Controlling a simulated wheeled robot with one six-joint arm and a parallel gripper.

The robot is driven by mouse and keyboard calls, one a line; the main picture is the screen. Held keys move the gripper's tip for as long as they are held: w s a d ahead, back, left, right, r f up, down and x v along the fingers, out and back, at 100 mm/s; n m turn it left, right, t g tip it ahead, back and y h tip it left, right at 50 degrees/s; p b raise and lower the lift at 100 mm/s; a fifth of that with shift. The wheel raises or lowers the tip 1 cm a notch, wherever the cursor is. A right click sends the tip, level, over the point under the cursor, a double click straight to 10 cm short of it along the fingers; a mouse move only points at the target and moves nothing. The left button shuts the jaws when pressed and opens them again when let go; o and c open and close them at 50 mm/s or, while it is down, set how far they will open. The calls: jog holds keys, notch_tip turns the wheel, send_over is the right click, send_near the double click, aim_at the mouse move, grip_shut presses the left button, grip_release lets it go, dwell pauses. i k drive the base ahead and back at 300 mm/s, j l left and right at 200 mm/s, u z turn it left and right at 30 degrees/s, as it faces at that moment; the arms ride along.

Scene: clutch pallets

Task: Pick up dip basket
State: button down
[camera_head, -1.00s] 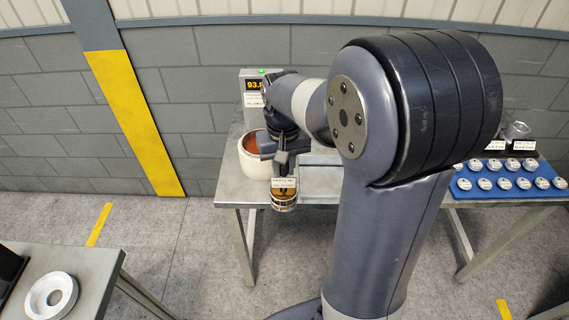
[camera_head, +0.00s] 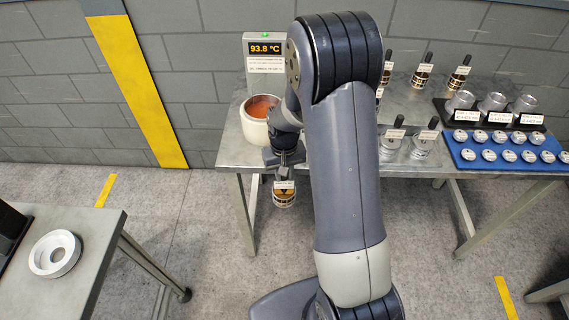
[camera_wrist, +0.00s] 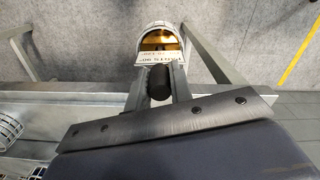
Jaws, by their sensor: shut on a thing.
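The dip basket (camera_head: 284,196) is a small round metal cage with a white label and an amber inside. In the head view it hangs upright below my gripper (camera_head: 284,172), in front of the table's front edge and above the floor. In the wrist view the basket (camera_wrist: 159,42) is ahead of the jaws, with its dark handle (camera_wrist: 158,82) between the two fingers of my gripper (camera_wrist: 157,84). My gripper is shut on the handle.
A white pot (camera_head: 256,118) of orange-brown liquid stands on the metal table (camera_head: 232,150) beside a display (camera_head: 266,65) reading 93.8 °C. More labelled baskets (camera_head: 422,75), cups and a blue tray (camera_head: 470,165) are at right. A left table (camera_head: 85,270) bears a metal ring (camera_head: 54,254). Floor between tables is clear.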

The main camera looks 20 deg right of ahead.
aim_at(389, 144)
jog(key=k+l+u, duration=0.1)
jog(key=l, duration=0.3)
jog(key=k+l+u, duration=0.1)
jog(key=l, duration=0.35)
jog(key=k+l+u, duration=0.1)
jog(key=l, duration=0.3)
jog(key=k+l+u, duration=0.1)
jog(key=l, duration=0.3)
jog(key=k+l+u, duration=0.1)
jog(key=k+l, duration=0.15)
jog(key=l, duration=0.1)
